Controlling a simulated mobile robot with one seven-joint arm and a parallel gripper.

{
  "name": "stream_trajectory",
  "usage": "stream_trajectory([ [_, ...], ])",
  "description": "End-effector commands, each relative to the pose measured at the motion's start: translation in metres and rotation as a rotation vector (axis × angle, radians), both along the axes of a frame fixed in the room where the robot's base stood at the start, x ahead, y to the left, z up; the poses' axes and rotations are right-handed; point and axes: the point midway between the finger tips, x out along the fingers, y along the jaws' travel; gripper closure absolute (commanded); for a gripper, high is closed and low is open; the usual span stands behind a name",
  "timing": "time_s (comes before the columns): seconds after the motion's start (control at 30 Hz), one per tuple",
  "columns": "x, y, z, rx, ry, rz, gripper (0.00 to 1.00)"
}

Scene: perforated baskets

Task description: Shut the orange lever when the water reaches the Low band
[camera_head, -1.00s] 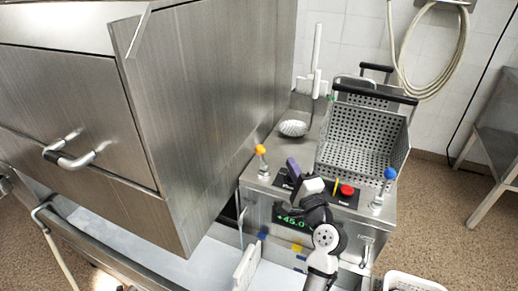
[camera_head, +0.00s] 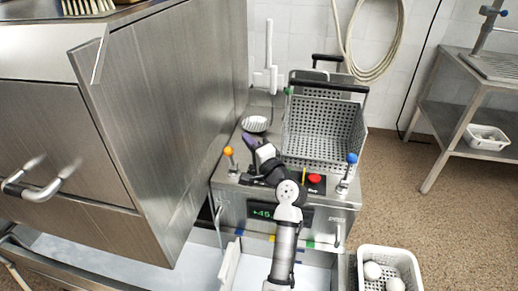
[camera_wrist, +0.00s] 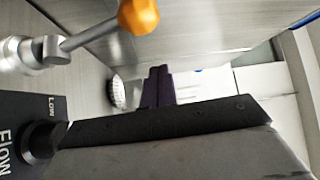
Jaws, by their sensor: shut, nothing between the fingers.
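The orange lever (camera_head: 229,152) stands upright at the left front of the steel unit's top. Its orange knob (camera_wrist: 138,17) and metal stem fill the upper left of the wrist view. My gripper (camera_head: 250,141) is just right of the lever and apart from it. In the wrist view my dark purple fingers (camera_wrist: 157,84) are together and empty, to the right of and below the knob. A white basin (camera_head: 310,268) lies below the unit, with coloured band marks along its back edge. My arm hides part of it and of the green display (camera_head: 262,212). I cannot tell the water level.
A blue lever (camera_head: 351,160) and red button (camera_head: 315,180) are to the right. A perforated basket (camera_head: 325,130) stands behind my arm, and a white strainer (camera_head: 255,124) behind my gripper. A large steel cabinet (camera_head: 185,120) stands close on the left.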

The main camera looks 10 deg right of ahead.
Motion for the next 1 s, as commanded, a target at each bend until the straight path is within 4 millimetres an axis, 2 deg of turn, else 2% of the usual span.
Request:
stream_trajectory([
  [0.1,-0.015,0.013,-0.002,0.001,0.003,0.001,1.00],
  [0.3,-0.027,0.024,-0.007,0.001,0.002,0.001,1.00],
  [1.0,-0.032,0.027,-0.014,-0.010,-0.034,0.000,1.00],
])
